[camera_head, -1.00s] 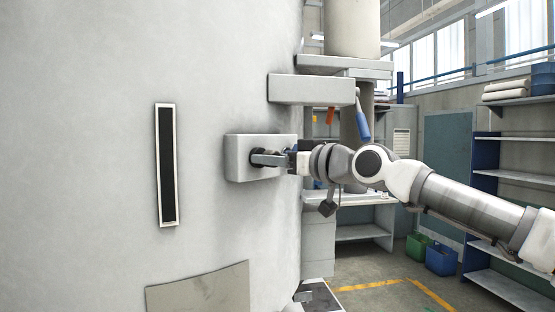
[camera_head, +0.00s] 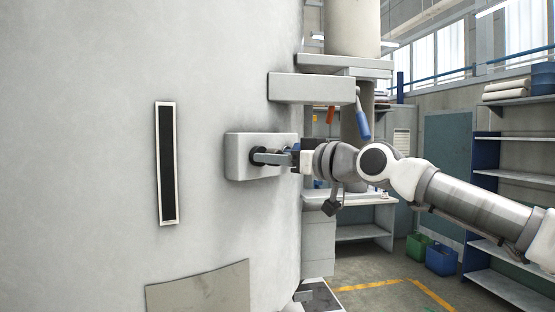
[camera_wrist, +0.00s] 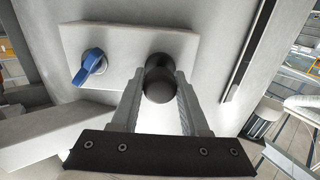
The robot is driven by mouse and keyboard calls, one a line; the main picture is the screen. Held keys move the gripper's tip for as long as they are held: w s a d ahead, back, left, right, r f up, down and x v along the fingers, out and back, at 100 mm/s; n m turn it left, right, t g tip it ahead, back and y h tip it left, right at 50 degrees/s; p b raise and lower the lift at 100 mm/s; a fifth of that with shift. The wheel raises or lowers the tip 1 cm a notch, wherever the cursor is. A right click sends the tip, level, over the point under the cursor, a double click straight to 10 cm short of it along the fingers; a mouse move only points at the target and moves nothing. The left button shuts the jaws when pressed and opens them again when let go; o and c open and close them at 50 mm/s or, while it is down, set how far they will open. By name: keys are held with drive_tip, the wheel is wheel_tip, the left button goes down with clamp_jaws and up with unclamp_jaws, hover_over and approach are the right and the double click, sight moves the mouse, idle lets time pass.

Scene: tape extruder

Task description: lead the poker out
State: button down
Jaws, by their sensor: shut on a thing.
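The poker shows as a dark round knob (camera_wrist: 159,88) in the wrist view, in front of a dark collar on a pale block (camera_wrist: 110,45). My gripper (camera_wrist: 160,80) is shut on the knob, one finger on each side. The poker's shaft is hidden behind the knob. In the head view, my gripper (camera_head: 256,157) reaches in from the right to the front of the block (camera_head: 236,157) on the big pale machine, and the dark knob is small and partly covered by the fingers.
A blue handle (camera_wrist: 92,66) sits on the same block beside the knob. A dark slot in a light frame (camera_head: 166,163) is on the machine wall at left. Another pale block (camera_head: 311,89) projects above my gripper. A blue lever (camera_head: 362,123) hangs at its right.

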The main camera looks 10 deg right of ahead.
drive_tip(key=b+v, duration=0.5)
drive_tip(key=v, duration=0.9)
drive_tip(key=shift+c, duration=1.6)
unclamp_jaws()
idle(0.5)
drive_tip(key=b+v, duration=0.2)
drive_tip(key=v, duration=1.5)
drive_tip(key=shift+s+b, duration=0.3)
drive_tip(key=s+a+f+m+g+h, duration=0.25)
drive_tip(key=a+f+h, duration=0.35)
drive_tip(key=a+f, duration=0.9)
wheel_tip(320, 180, down, 25)
drive_tip(key=s+m+g+h, duration=0.2)
drive_tip(key=m+g+h, duration=0.2)
drive_tip(key=g, duration=0.2)
drive_tip(key=shift+s+g, duration=0.15)
drive_tip(key=shift+g, duration=0.2)
